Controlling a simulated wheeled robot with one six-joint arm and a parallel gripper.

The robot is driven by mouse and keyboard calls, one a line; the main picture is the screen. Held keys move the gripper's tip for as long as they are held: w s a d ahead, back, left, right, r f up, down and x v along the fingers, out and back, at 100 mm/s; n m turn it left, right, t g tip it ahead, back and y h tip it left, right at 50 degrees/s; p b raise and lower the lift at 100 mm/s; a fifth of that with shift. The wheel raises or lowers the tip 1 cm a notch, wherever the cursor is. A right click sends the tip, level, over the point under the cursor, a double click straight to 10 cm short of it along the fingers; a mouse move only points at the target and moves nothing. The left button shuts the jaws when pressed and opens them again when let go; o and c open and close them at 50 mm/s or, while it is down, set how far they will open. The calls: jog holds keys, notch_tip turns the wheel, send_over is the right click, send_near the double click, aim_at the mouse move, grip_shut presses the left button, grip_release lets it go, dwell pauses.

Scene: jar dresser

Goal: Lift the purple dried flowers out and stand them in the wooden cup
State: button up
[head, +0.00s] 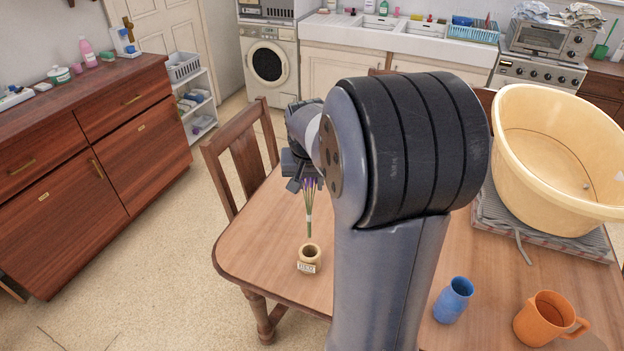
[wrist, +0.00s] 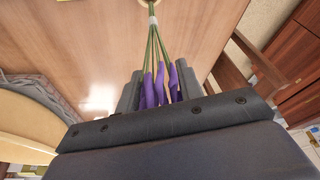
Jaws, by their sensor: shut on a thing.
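The purple dried flowers (head: 309,206) hang upright in my gripper (head: 303,180), purple heads up and green stems down. In the wrist view the purple heads (wrist: 161,84) lie between my two dark fingers (wrist: 158,90), which are shut on them. A pale band ties the stems lower down. The small wooden cup (head: 308,264), with a pale label, stands on the table. In the head view the stem ends show just above its rim; I cannot tell the exact gap. In the wrist view only a sliver of a pale round thing shows at the top edge, by the stems.
The wooden table (head: 262,240) is clear around the cup. A blue cup (head: 453,301) and an orange mug (head: 547,319) stand at the front right. A large cream tub (head: 540,170) rests on a striped cloth. A chair (head: 238,160) stands at the table's left edge.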

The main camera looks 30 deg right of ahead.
aim_at(309, 213)
jog(key=shift+f+b, duration=3.95)
jog(key=shift+f, duration=1.4)
jog(key=o, duration=1.1)
jog(key=shift+r, duration=0.1)
jog(key=v, duration=1)
jog(key=shift+s+a+r, duration=0.1)
jog(key=shift+r, duration=0.2)
jog(key=shift+f, duration=0.15)
